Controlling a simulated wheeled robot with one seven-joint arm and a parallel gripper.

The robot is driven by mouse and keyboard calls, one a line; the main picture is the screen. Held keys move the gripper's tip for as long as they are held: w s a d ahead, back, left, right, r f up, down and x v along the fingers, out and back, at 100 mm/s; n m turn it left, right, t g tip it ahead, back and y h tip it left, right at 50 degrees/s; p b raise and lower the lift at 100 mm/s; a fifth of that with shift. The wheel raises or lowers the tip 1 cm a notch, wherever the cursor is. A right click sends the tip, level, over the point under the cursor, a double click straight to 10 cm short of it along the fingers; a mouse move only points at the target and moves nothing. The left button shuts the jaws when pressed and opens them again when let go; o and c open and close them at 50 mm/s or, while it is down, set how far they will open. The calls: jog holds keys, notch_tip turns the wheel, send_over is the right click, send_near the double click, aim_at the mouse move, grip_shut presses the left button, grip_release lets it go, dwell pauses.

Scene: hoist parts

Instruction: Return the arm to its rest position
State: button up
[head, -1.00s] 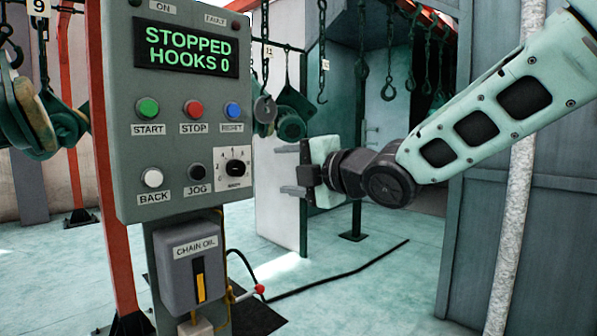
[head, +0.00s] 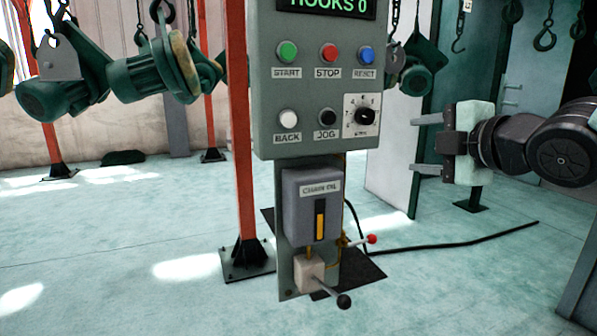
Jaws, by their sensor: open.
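My gripper (head: 428,157) is at the right of the head view, with its two grey fingers pointing left and spread apart. Nothing is between them. It stands to the right of the grey control panel (head: 264,130), apart from it in the picture. My dark wrist and arm link run off the right edge, so the rest of the arm is out of view.
The panel carries several buttons and a knob (head: 365,116). Below are a chain oil box (head: 312,205) and a lever with a black knob (head: 344,301). An orange post (head: 241,130) stands left. Green hoist parts (head: 150,68) hang at upper left. A black cable lies on the floor.

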jog(key=s+a+f+m+g+h, duration=0.1)
jog(key=s+a+f+m+g, duration=0.35)
jog(key=f, duration=0.35)
jog(key=s+a+f+m+g+h, duration=0.1)
jog(key=s+a+f+m+g, duration=0.2)
jog(key=s+f, duration=0.4)
jog(key=s+a+f+m+g+h, duration=0.2)
jog(key=s+f+m+g, duration=0.4)
jog(key=s, duration=0.7)
notch_tip(320, 180, up, 14)
jog(key=s+p, duration=0.1)
jog(key=p, duration=1.4)
jog(key=shift+r+g+p, duration=0.25)
jog(key=shift+g+p, duration=0.15)
jog(key=shift+g, duration=0.05)
